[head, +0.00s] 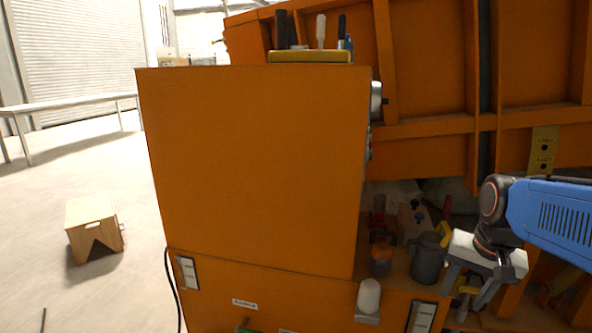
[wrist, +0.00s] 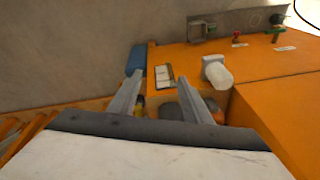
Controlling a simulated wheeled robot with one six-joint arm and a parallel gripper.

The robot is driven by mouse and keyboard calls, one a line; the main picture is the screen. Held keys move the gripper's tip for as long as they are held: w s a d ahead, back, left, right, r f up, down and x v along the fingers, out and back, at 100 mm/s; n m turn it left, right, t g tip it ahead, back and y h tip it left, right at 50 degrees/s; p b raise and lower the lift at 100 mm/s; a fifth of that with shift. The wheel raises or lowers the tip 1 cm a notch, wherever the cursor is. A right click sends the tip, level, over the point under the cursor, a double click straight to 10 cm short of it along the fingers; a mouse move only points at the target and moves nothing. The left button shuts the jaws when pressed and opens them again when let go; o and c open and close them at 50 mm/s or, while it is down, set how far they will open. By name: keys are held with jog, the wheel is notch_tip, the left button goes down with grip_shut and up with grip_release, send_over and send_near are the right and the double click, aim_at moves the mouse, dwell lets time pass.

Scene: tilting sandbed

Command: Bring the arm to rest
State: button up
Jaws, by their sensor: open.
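My gripper (head: 471,300) is at the lower right of the head view, at the end of my blue arm, pointing down beside the orange cabinet. In the wrist view, its two grey fingers (wrist: 164,100) stand wide apart with nothing held between them. A dark grey jug (head: 428,258) stands just left of my gripper in the head view. Something yellow shows behind the fingers, partly hidden by them.
A large orange cabinet (head: 255,170) fills the middle. A white rounded part (head: 369,296) sticks out low on its front; it also shows in the wrist view (wrist: 216,72). A wooden stool (head: 93,228) stands on open floor at left. A long table (head: 70,105) is behind.

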jog(key=s+a+f+n+t, duration=0.2)
jog(key=s+a+n, duration=0.4)
jog(key=s, duration=0.3)
jog(key=shift+s+a, duration=0.35)
jog(key=shift+a, duration=0.2)
